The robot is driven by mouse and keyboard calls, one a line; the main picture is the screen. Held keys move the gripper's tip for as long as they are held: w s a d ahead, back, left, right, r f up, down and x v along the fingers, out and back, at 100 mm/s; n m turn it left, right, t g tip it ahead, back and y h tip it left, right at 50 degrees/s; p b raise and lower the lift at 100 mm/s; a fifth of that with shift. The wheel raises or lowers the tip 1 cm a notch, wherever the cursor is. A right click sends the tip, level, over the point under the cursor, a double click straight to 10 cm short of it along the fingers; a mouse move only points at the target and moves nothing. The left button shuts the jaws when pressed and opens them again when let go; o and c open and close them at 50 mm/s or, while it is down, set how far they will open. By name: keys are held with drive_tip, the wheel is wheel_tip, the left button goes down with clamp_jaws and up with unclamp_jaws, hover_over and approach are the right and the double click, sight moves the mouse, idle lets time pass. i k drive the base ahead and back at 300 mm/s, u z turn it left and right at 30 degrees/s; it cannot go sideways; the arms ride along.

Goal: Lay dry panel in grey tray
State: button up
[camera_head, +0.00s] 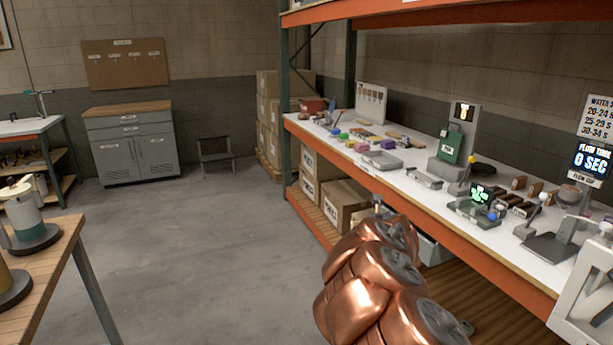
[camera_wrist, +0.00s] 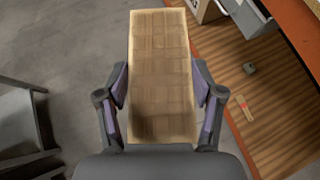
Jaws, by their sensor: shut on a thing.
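My gripper (camera_wrist: 160,85) is shut on a long tan panel (camera_wrist: 160,40) with a faint grid of darker squares, in the wrist view. Its purple pads press the panel's two long sides, and the near end reaches down to the palm. Whether the panel is dry I cannot tell. In the head view my copper arm hides most of the gripper, and the panel is not clearly visible. A shallow grey tray (camera_head: 382,160) lies on the white bench top, beyond and above my arm in the picture. It looks empty. A smaller grey holder (camera_head: 423,179) lies to its right.
The bench's orange front edge (camera_head: 430,232) lies close to my arm. Coloured blocks (camera_head: 362,147) stand behind the tray, and a green container on a stand (camera_head: 450,147) is to its right.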

sight(382, 160)
drive_tip(key=u, duration=0.65)
drive_tip(key=i, duration=2.85)
drive_tip(key=z, duration=0.95)
drive_tip(key=i, duration=1.1)
drive_tip(key=z, duration=0.6)
